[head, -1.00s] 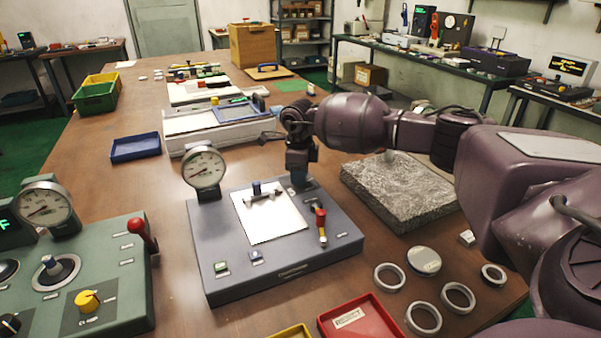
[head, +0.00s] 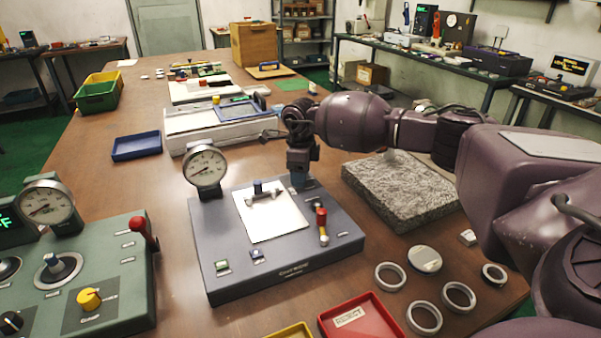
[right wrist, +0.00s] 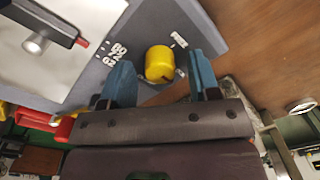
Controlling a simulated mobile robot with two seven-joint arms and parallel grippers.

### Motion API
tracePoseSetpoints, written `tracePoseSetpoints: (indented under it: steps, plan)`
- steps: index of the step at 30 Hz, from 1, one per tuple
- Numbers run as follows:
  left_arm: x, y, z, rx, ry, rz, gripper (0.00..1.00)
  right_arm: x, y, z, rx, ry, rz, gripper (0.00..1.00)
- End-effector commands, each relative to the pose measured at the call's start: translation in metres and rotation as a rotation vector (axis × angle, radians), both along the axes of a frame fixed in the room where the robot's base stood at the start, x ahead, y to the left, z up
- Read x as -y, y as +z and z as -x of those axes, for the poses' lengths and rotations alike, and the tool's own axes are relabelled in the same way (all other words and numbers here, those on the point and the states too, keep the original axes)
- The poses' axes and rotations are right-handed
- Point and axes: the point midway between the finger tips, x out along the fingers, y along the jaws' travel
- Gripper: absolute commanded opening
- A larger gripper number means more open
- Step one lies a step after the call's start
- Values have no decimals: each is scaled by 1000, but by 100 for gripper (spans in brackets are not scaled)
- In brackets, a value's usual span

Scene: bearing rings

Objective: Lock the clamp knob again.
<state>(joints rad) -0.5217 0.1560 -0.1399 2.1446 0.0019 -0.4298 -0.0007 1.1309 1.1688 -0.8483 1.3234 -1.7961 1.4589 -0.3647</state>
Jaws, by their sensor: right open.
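The clamp knob (right wrist: 160,63) is a yellow round knob near a corner of the grey fixture (head: 230,280). In the right wrist view it sits between the two blue fingertips of my right gripper (right wrist: 163,80), with a gap on each side. Printed marks lie on the plate beside it. In the head view my right gripper (head: 298,178) points down at the fixture's far right corner and hides the knob. The gripper is open. My left gripper is in neither view.
The fixture carries a dial gauge (head: 206,168), a white plate (head: 275,222) and a red-handled lever (head: 321,217). A rough stone block (head: 400,190) stands close on the right. Metal rings (head: 390,276) and a red tray (head: 362,320) lie in front. A green console (head: 120,285) stands left.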

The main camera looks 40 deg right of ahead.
Motion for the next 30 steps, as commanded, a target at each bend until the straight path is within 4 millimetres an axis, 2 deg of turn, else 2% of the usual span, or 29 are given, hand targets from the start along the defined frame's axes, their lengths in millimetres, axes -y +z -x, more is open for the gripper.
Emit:
tracePoseSetpoints:
  steps: [5,12,18,24,30]
  plan:
    - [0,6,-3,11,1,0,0,-1,22,0,6,0,0,56]
    - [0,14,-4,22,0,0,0,-1,67,1,8,0,0,56]
    - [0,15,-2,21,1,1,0,-3,95,2,5,0,0,56]
    - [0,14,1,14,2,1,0,-3,106,2,1,0,0,56]
    - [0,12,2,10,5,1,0,-3,107,2,0,0,0,56]
